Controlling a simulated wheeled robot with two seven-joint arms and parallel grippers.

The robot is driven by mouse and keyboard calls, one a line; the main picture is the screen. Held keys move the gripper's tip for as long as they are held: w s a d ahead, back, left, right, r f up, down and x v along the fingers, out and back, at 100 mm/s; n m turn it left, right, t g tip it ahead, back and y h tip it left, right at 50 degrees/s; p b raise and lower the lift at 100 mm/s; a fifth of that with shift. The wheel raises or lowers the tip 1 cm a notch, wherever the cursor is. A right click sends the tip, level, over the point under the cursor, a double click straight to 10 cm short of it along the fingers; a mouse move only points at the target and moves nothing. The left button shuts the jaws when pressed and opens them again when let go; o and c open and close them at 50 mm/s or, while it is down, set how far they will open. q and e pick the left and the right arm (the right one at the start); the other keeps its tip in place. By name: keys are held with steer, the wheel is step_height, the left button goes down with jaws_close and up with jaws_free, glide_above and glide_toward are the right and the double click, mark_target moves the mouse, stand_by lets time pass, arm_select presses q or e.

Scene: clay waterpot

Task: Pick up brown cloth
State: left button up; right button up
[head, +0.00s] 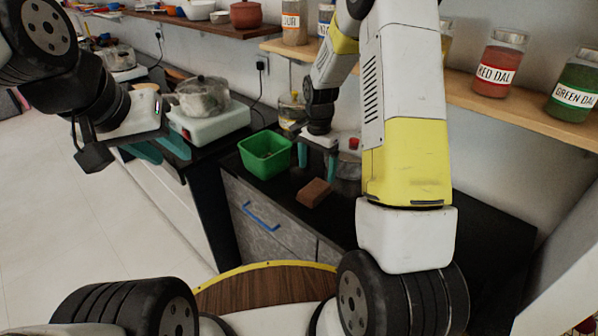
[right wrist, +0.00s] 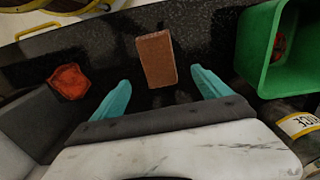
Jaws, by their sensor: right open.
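The brown cloth (head: 314,193) looks like a small folded brown block. It lies on the black counter, just in front of my right gripper (head: 317,162). In the right wrist view the brown cloth (right wrist: 157,58) lies just beyond the gap between the teal fingertips of my right gripper (right wrist: 160,85), which is open and empty. Whether the fingers are level with the cloth is hard to tell. My left gripper (head: 160,150) is at the left, away from the cloth, with its teal fingers apart and nothing seen between them.
A green tub (head: 265,155) stands left of the cloth; it also shows in the right wrist view (right wrist: 256,50). An orange-red item (right wrist: 69,81) lies left of my right gripper there. A labelled jar (right wrist: 300,124) stands at right. A shelf with jars (head: 497,67) hangs above the counter.

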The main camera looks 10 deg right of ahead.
mark_target(316, 187)
steer(key=f, duration=0.7)
steer(key=shift+s+f, duration=0.2)
steer(key=shift+f, duration=0.05)
steer(key=c, duration=1.5)
steer(key=shift+o, duration=0.2)
steer(key=shift+r, duration=0.8)
step_height(316, 187, up, 2)
steer(key=shift+r, duration=0.2)
steer(key=s, duration=0.5)
steer(key=s+d, duration=0.1)
steer(key=s, duration=0.4)
steer(key=s+d+r, duration=0.1)
steer(key=s, duration=0.5)
